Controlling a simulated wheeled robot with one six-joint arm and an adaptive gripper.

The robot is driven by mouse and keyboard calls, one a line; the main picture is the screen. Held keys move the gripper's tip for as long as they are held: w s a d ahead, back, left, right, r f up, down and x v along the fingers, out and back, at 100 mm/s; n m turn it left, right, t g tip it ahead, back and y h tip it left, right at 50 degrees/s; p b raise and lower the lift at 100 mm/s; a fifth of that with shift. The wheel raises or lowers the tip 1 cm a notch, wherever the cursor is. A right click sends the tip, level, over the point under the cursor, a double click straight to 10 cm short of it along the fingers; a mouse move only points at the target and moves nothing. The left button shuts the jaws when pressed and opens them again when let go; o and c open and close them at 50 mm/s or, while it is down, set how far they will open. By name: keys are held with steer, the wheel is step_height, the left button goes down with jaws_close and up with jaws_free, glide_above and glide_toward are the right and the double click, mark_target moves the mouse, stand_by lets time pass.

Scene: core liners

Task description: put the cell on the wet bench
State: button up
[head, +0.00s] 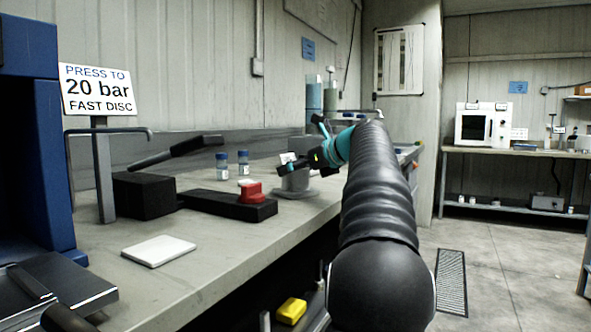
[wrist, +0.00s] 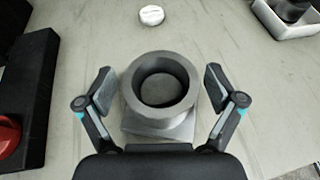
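The cell (head: 295,182) looks to be the grey metal cylinder on a square base, standing upright on the long bench (head: 225,262) at the left. In the wrist view its round open top (wrist: 160,115) faces the camera, with a dark hollow inside. My gripper (wrist: 159,86) is open, with one finger to each side of the cylinder and a gap on both sides. In the head view my gripper (head: 290,164) is just above the cell, partly hiding it. No sign names a wet bench; I cannot tell which bench it is.
A black block with a red part (head: 250,193), two blue-capped bottles (head: 222,167) and a white plate (head: 158,250) are on the long bench. A blue press (head: 30,130) stands at left. Another bench (head: 510,153) with a white oven (head: 483,125) is across open floor.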

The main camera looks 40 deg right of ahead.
stand_by(0.3)
steer(key=shift+s+d+r, duration=0.1)
steer(key=shift+s+r, duration=0.1)
steer(key=p+v, duration=0.1)
steer(key=v, duration=1)
steer(key=shift+s+r+p, duration=0.15)
steer(key=shift+s+p, duration=0.15)
